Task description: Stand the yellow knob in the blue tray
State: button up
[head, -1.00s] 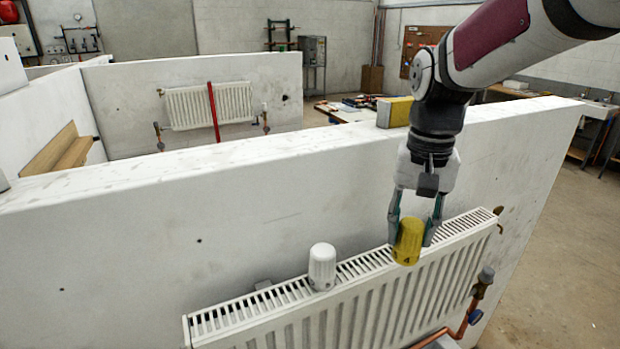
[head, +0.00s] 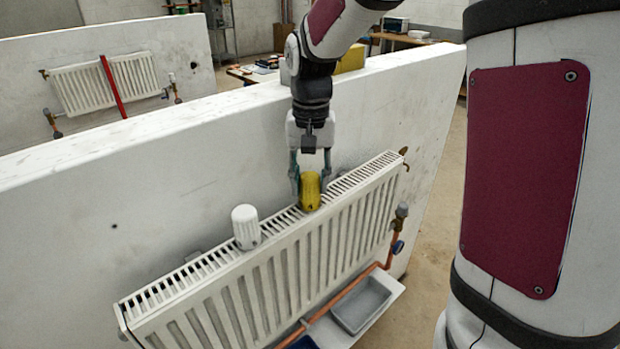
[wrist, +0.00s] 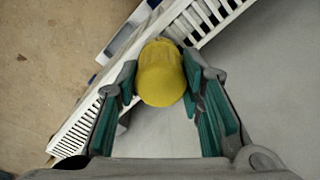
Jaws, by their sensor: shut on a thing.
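The yellow knob (head: 311,190) is upright at the top of the white radiator in the head view, and it also shows in the wrist view (wrist: 161,75). My gripper (head: 310,183) points down with its fingers on either side of the knob and is shut on it. I cannot tell whether the knob still touches the radiator grille. A blue tray (head: 303,343) shows only a small part at the bottom edge of the head view, below the radiator; the rest is cut off or hidden.
A white knob (head: 246,226) stands on the radiator (head: 270,270), left of my gripper. A grey tray (head: 362,304) lies below the radiator beside a copper pipe (head: 350,290). The white wall (head: 150,190) stands behind. A yellow block (head: 350,60) sits on its top.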

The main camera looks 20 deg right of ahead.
aim_at(310, 175)
jog(key=shift+f, duration=0.15)
jog(key=o, duration=1.2)
notch_tip(310, 175, up, 11)
jog(key=b, duration=0.2)
jog(key=s+a+f+n+t, duration=0.1)
jog(key=s+n+t, duration=0.1)
jog(key=s, duration=0.7)
jog(key=s+a+f+n+t, duration=0.2)
jog(key=s+n+t, duration=0.1)
jog(key=s, duration=0.6)
jog(key=shift+s+a+t, duration=0.15)
jog(key=shift+s+t, duration=0.1)
jog(key=shift+t, duration=0.05)
